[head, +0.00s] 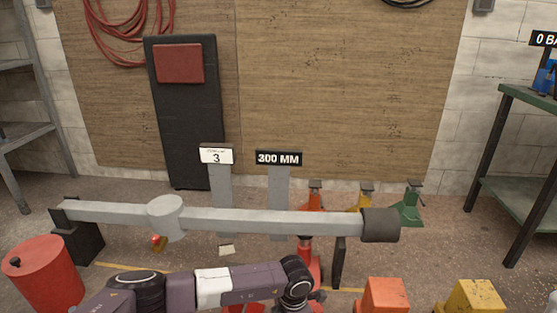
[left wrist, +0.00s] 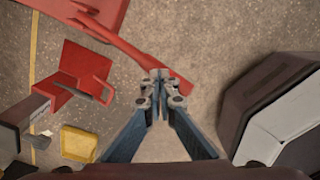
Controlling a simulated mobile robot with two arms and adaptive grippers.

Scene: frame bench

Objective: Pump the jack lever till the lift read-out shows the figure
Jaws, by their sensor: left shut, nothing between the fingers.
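In the left wrist view, my left gripper (left wrist: 160,84) is shut and empty. A red bar (left wrist: 140,52), which looks like the jack lever, runs from a red body (left wrist: 80,12) at the upper left to just beyond the fingertips. I cannot tell whether they touch it. In the head view, part of the red jack (head: 314,262) shows behind my left arm, under the long grey beam (head: 270,221). A black sign (head: 278,158) reads "300 MM". A white card (head: 216,154) to its left shows "3" under tiny unreadable print. My right gripper is not in view.
A red drum (head: 45,275) stands at the left. An orange block (head: 385,297) and a yellow block (head: 476,297) stand at the front right. Red, yellow and green stands (head: 408,208) are behind the beam. A green bench (head: 530,97) is at the right.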

